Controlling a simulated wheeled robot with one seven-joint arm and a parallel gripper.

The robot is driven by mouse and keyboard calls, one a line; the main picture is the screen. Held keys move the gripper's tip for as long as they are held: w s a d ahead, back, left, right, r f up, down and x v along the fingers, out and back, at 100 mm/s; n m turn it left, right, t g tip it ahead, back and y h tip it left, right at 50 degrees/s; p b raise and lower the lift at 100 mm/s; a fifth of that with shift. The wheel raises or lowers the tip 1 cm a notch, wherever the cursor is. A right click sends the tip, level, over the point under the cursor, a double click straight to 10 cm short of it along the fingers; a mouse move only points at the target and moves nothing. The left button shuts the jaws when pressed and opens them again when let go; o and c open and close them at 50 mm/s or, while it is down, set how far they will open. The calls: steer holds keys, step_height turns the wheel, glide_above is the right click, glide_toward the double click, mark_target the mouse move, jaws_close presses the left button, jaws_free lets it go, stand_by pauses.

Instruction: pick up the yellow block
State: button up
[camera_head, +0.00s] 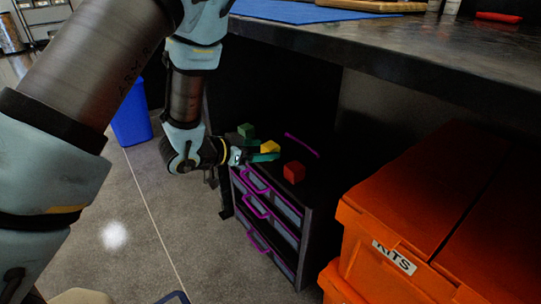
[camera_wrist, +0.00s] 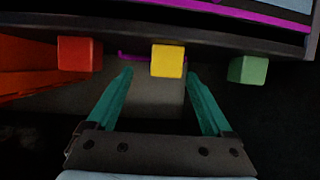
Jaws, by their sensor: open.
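The yellow block (camera_head: 270,146) sits on top of a dark drawer unit, between a green block (camera_head: 246,131) and a red block (camera_head: 294,172). In the wrist view the yellow block (camera_wrist: 167,61) shows just beyond the fingertips, between their lines and nearer the right finger. My gripper (camera_head: 262,157) is at the unit's top, close to the yellow block. In the wrist view my gripper (camera_wrist: 158,75) is open, with its two teal fingers apart and nothing held. Whether a finger touches the yellow block cannot be told.
The red block (camera_wrist: 80,54) and green block (camera_wrist: 247,69) flank the yellow one. The drawer unit (camera_head: 309,236) has purple handles and stands under a dark tabletop (camera_head: 430,60). Orange crates (camera_head: 420,204) stand at the right. A blue bin (camera_head: 132,117) stands on the floor at left.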

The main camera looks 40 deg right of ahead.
mark_target(275, 148)
steer(key=x, duration=0.2)
steer(key=b+x, duration=0.2)
steer(key=x, duration=0.1)
steer(key=shift+w+d+f, duration=0.2)
steer(key=shift+w+f, duration=0.1)
steer(key=shift+w, duration=0.05)
steer(key=shift+d, duration=0.2)
steer(key=shift+c, duration=0.2)
jaws_close()
